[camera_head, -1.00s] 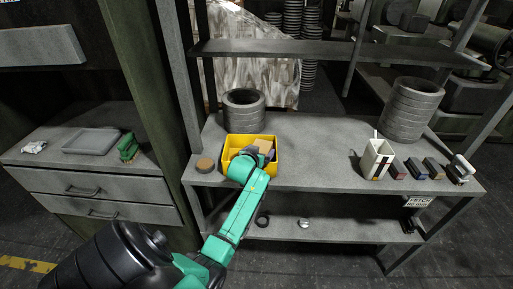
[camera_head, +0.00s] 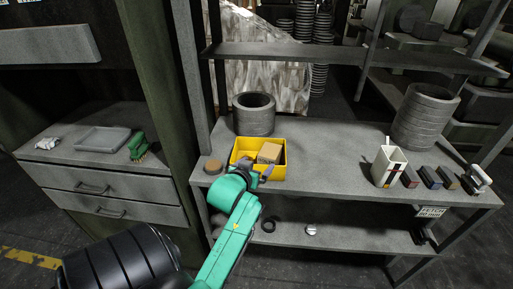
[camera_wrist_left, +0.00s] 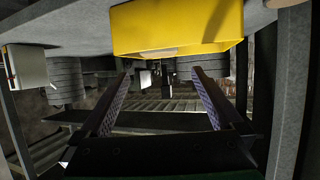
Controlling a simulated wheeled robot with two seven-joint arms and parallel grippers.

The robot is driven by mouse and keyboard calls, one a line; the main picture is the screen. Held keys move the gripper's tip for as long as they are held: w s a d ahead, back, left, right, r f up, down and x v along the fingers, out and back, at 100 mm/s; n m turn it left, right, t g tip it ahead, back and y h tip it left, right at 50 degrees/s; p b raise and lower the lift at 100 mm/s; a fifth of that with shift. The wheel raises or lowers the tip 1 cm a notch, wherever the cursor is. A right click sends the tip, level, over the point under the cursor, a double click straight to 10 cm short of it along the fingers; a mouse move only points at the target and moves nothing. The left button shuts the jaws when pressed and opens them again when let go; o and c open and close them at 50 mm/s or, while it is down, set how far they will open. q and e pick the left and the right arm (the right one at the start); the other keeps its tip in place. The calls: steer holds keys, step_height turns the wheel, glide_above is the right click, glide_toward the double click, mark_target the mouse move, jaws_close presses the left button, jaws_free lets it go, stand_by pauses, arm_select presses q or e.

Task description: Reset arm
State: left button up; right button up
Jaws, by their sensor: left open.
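My left arm (camera_head: 228,240) is green and reaches up from the bottom of the head view. Its left gripper (camera_head: 257,168) is at the front edge of a yellow bin (camera_head: 272,172) on the shelf table. In the left wrist view the two dark fingers (camera_wrist_left: 160,75) are spread wide with nothing between them. The yellow bin (camera_wrist_left: 180,30) fills the top of that view, beyond the fingertips. A tan block (camera_head: 269,152) sits in the bin; the gripper partly hides other contents. My right gripper is not in view.
A brown round disc (camera_head: 213,167) lies left of the bin, and a grey ringed cylinder (camera_head: 254,115) stands behind it. A white container (camera_head: 388,167) and several small blocks stand to the right. The table between bin and container is clear. An upper shelf (camera_head: 350,58) spans above.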

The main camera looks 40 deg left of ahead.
arm_select(q)
steer(key=shift+w, duration=0.1)
steer(key=shift+f, duration=0.1)
stand_by(0.5)
steer(key=s+d+f+m+g+h, duration=0.55)
steer(key=s+d+f+g, duration=0.35)
steer(key=s+d+f, duration=0.5)
step_height(320, 180, down, 20)
steer(key=s+d+m+g, duration=0.1)
steer(key=s+d, duration=0.1)
steer(key=s+a+f+g+b, duration=0.1)
steer(key=s+a+f, duration=0.2)
steer(key=s+f, duration=1.4)
steer(key=shift+s, duration=0.6)
steer(key=shift+m, duration=0.25)
